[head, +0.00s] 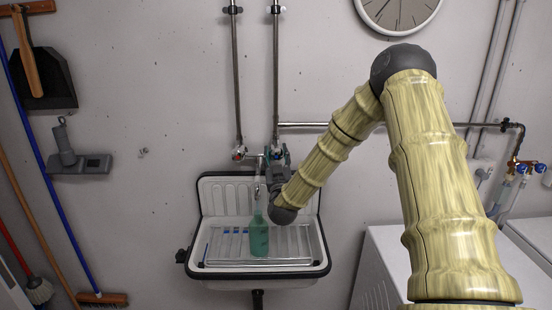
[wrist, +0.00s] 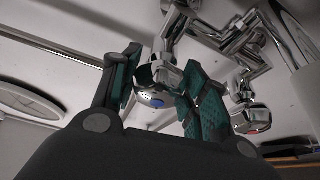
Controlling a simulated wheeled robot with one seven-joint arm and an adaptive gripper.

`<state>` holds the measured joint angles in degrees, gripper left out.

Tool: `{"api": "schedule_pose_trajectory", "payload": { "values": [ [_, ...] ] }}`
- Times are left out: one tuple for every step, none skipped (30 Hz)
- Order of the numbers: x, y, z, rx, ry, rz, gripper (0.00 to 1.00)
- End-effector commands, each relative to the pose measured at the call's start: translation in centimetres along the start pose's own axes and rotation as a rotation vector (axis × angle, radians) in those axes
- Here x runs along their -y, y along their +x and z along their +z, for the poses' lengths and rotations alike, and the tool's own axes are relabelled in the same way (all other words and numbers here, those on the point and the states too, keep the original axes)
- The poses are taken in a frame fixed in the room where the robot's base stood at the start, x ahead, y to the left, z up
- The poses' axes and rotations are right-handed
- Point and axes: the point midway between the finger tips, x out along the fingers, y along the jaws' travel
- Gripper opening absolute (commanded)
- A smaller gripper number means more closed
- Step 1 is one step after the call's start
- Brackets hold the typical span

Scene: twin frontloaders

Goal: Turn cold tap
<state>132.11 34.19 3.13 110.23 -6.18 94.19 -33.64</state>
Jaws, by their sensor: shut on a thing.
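The cold tap's chrome knob with a blue mark (wrist: 155,88) sits between the two teal-padded fingers of my gripper (wrist: 158,98) in the wrist view. In the head view my gripper (head: 277,160) is at the right end of the wall mixer above the sink and hides most of the cold tap. My gripper is shut on the cold tap knob. The other knob, with a red mark (head: 238,153), is at the left end of the mixer; it also shows as a chrome knob at the right of the wrist view (wrist: 250,117).
A white sink (head: 211,192) with a dark rim is below the mixer. A green bottle (head: 259,238) stands in it, under my wrist. Vertical pipes (head: 236,75) run up the wall. A white machine (head: 375,262) stands at the right, and brooms (head: 65,215) hang at the left.

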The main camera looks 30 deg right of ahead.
Motion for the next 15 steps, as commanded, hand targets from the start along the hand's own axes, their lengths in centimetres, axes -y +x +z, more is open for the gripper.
{"api": "schedule_pose_trajectory", "payload": {
  "values": [
    [0.06,-0.15,0.41,-0.003,0.019,0.009,0.20],
    [0.07,-0.15,0.43,-0.003,0.033,0.014,0.20],
    [0.06,-0.15,0.41,-0.003,0.051,0.022,0.20],
    [0.04,-0.14,0.40,-0.003,0.064,0.028,0.20],
    [0.03,-0.14,0.40,-0.003,0.077,0.034,0.20],
    [0.03,-0.14,0.41,-0.003,0.096,0.041,0.20],
    [0.04,-0.15,0.42,-0.003,0.108,0.046,0.20],
    [0.03,-0.16,0.43,-0.003,0.122,0.052,0.20],
    [0.03,-0.16,0.43,-0.003,0.141,0.060,0.20],
    [0.04,-0.15,0.41,-0.003,0.155,0.066,0.20],
    [0.05,-0.14,0.38,-0.003,0.169,0.071,0.20],
    [0.07,-0.14,0.37,-0.003,0.189,0.079,0.20],
    [0.06,-0.14,0.39,-0.003,0.202,0.085,0.20],
    [0.06,-0.15,0.41,-0.003,0.216,0.091,0.20],
    [0.07,-0.15,0.41,-0.003,0.236,0.098,0.20]
  ]
}}
